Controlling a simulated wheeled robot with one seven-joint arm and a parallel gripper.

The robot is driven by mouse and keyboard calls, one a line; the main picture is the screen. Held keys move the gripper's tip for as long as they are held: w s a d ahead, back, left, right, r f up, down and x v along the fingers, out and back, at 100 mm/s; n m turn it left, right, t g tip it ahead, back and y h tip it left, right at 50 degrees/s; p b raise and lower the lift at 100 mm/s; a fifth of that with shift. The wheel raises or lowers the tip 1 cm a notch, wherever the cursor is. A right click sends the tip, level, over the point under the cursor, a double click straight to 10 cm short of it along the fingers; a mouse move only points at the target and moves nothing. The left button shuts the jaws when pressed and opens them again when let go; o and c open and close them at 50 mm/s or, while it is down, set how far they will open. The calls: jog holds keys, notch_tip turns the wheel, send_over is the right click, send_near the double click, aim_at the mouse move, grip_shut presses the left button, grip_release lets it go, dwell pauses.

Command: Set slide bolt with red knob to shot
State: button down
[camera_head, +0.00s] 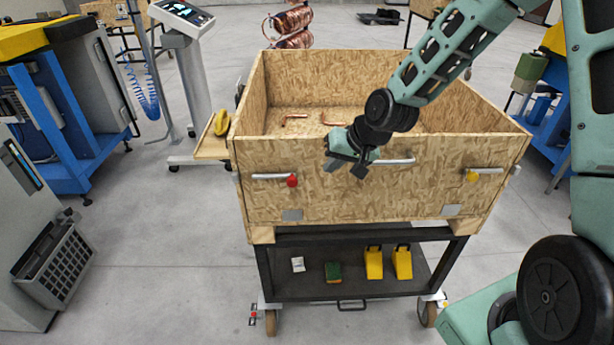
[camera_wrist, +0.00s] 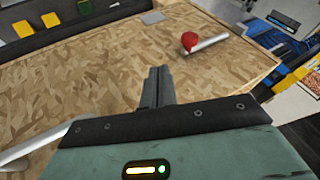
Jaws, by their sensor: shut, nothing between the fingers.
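The slide bolt is a silver rod (camera_head: 270,177) lying level on the left of the wooden crate's front panel. Its red knob (camera_head: 292,181) is at the rod's right end in the head view. In the wrist view the red knob (camera_wrist: 189,40) is beyond my fingertips, with the rod (camera_wrist: 212,46) running right from it. My gripper (camera_head: 349,168) is in front of the panel, to the right of the red knob and apart from it. In the wrist view my gripper's fingers (camera_wrist: 157,75) are together and empty. Any catch for the rod is too small to make out.
The wooden crate (camera_head: 350,200) stands on a dark wheeled cart (camera_head: 355,292). A silver bar (camera_head: 396,161) is on the panel behind my gripper, and a yellow knob (camera_head: 471,176) is at the right. Copper pieces (camera_head: 296,116) lie inside. The floor in front is clear.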

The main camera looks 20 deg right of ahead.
aim_at(290, 177)
jog(key=p+x, duration=0.1)
jog(key=x, duration=0.4)
jog(key=shift+a, duration=0.2)
jog(key=shift+w+a+f+p, duration=0.15)
jog(key=shift+w+a+p, duration=0.15)
jog(key=shift+a, duration=0.5)
jog(key=shift+w+a+f+p, duration=0.2)
jog(key=shift+w+a, duration=0.05)
jog(key=shift+a, duration=0.5)
jog(key=shift+w+a, duration=0.1)
jog(key=shift+a, duration=0.25)
jog(key=a, duration=0.1)
jog(key=w+a+b, duration=0.1)
jog(key=a, duration=0.1)
jog(key=shift+a, duration=0.4)
jog(key=shift+w, duration=0.1)
